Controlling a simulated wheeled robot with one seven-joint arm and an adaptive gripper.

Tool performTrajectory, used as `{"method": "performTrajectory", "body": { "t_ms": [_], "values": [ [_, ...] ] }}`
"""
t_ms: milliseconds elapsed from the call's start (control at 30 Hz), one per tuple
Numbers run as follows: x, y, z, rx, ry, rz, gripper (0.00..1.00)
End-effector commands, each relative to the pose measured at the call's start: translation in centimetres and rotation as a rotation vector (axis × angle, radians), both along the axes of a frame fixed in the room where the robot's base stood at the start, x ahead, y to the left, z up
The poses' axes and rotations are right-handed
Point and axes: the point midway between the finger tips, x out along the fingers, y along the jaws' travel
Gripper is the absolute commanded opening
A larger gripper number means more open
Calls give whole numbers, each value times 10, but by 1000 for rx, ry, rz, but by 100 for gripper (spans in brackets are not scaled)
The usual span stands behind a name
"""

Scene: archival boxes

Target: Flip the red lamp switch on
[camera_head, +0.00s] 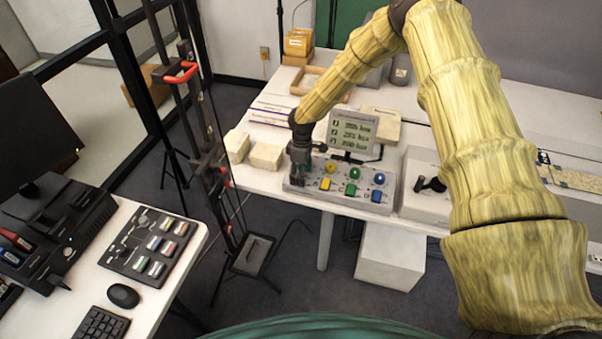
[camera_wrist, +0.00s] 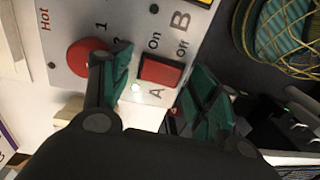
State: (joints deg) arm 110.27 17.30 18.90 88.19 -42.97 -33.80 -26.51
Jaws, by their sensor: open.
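The control panel (camera_head: 346,196) lies at the table's front edge in the head view. My gripper (camera_head: 299,180) points down over its left end and hides the red lamp and switch there. In the wrist view, the red rocker switch (camera_wrist: 161,71) sits beside the printed "On" and "Off". The round red lamp (camera_wrist: 82,58) is beyond the left finger, partly covered by it. My gripper (camera_wrist: 156,84) is open and empty, its teal fingers on either side of the switch. I cannot tell whether they touch it or which way it is tipped.
Yellow (camera_head: 331,168), green (camera_head: 354,173) and blue (camera_head: 379,178) lamps with matching switches continue along the panel. A display (camera_head: 353,130) stands behind it. Pale blocks (camera_head: 266,156) lie to the left, and a box with a black lever (camera_head: 424,205) stands right.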

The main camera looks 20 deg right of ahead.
Motion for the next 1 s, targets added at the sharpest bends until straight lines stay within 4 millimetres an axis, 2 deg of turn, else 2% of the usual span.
{"method": "performTrajectory", "body": {
  "t_ms": [233,700,1000],
  "values": [
    [1,0,13,0,0,-1,61],
    [5,-3,92,0,-1,0,61],
    [6,-4,118,1,-1,-1,61]
  ]
}}
